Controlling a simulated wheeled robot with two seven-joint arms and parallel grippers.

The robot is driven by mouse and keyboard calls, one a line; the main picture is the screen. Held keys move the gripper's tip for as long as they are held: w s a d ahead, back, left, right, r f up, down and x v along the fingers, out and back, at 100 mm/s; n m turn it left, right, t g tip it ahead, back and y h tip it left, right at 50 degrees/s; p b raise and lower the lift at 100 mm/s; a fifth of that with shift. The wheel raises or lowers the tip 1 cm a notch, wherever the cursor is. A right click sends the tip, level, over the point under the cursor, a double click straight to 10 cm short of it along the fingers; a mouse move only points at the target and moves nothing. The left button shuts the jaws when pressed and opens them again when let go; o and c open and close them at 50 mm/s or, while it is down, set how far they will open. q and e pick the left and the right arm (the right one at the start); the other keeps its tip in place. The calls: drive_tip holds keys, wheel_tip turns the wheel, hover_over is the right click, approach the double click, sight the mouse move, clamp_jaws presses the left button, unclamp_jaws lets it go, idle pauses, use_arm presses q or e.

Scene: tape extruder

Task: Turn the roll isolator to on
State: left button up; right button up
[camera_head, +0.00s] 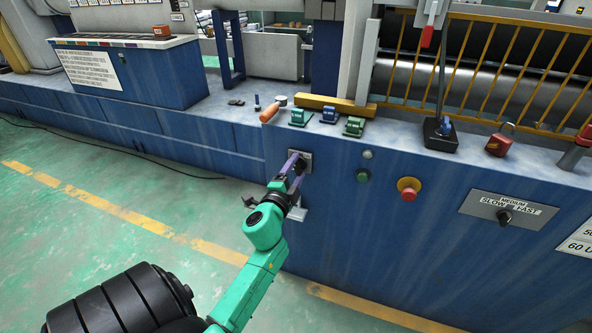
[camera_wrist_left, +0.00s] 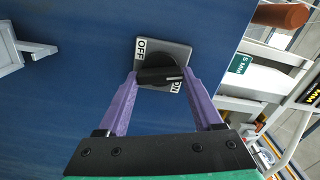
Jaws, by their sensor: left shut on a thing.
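The roll isolator is a black rotary knob (camera_wrist_left: 150,75) on a grey square plate (camera_wrist_left: 178,52) with OFF and ON labels, fixed to the blue machine front. In the left wrist view its white mark lies toward the right end, close to the ON label, which is partly covered. The plate also shows in the head view (camera_head: 307,156), with the knob mostly hidden by my gripper. My left gripper (camera_head: 296,163) is at the plate. Its purple fingers (camera_wrist_left: 160,73) are shut on the knob, one on each side. My right gripper is not in view.
A green button (camera_head: 363,176), a red emergency button (camera_head: 409,189) and a speed selector (camera_head: 504,216) sit to the right on the same panel. An orange handle (camera_head: 270,113) and several small clamps lie on the ledge above. A grey bracket (camera_wrist_left: 12,50) juts out nearby.

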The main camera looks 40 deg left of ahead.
use_arm(q)
drive_tip(key=shift+m, duration=1.4)
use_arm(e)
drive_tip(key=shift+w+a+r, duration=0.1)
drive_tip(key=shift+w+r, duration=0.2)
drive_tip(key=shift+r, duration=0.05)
use_arm(q)
drive_tip(key=shift+m, duration=0.3)
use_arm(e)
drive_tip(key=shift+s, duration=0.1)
use_arm(q)
drive_tip(key=o, duration=1.4)
drive_tip(key=shift+c, duration=0.2)
